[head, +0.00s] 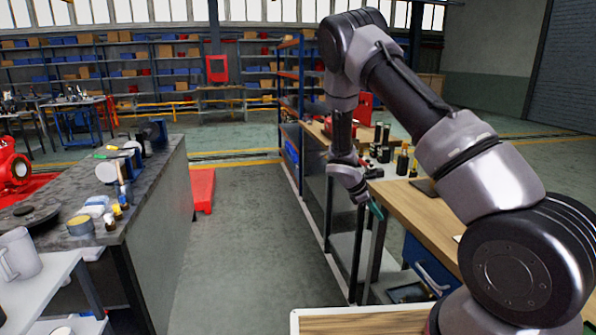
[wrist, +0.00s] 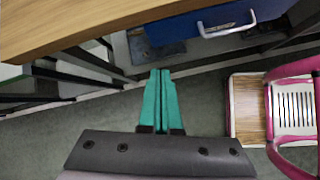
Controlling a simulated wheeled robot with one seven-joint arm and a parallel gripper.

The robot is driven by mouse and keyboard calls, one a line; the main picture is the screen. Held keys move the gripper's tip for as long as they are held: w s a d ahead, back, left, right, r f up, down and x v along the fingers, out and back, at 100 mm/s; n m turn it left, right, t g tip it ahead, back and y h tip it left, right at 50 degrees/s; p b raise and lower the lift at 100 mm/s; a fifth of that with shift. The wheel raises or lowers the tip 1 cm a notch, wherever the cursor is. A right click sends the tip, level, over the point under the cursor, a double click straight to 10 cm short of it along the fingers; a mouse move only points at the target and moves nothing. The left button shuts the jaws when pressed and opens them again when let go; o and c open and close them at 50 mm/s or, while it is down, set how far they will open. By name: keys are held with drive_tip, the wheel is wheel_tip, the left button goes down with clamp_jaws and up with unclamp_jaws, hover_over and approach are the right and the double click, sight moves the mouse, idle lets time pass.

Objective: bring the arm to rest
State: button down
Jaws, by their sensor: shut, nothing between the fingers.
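My arm is raised and bent on the right side of the head view, its forearm hanging down beside the wooden workbench (head: 428,222). My gripper (head: 377,211) points downward near the bench's left edge, with only a bit of its teal fingers showing there. In the wrist view my gripper (wrist: 162,72) has its two teal fingers side by side and touching, with nothing between them. Below the fingers is the floor, and the bench's edge (wrist: 100,28) runs across the top of that view.
A blue drawer (head: 431,265) sits under the workbench. A dark-topped bench (head: 160,180) with tools and bottles stands at the left. Open floor (head: 250,240) lies between the benches. A red wedge-shaped object (head: 203,190) is on that floor.

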drive_tip(key=s+r+m+t+y, duration=0.1)
drive_tip(key=s+r+m+y, duration=0.35)
drive_tip(key=r, duration=0.95)
drive_tip(key=s+r+m+y, duration=0.2)
drive_tip(key=s+r+m, duration=0.6)
drive_tip(key=r, duration=0.6)
drive_tip(key=s+a+r+m+t+y, duration=0.1)
drive_tip(key=s+a+r+m+t, duration=0.1)
drive_tip(key=s+r+m, duration=0.2)
drive_tip(key=s+a+r+m+t+y, duration=0.2)
drive_tip(key=s+r, duration=0.6)
drive_tip(key=s, duration=0.5)
drive_tip(key=shift+s+a+r+m+t, duration=0.25)
drive_tip(key=shift+m+t, duration=0.25)
drive_tip(key=shift+m, duration=0.45)
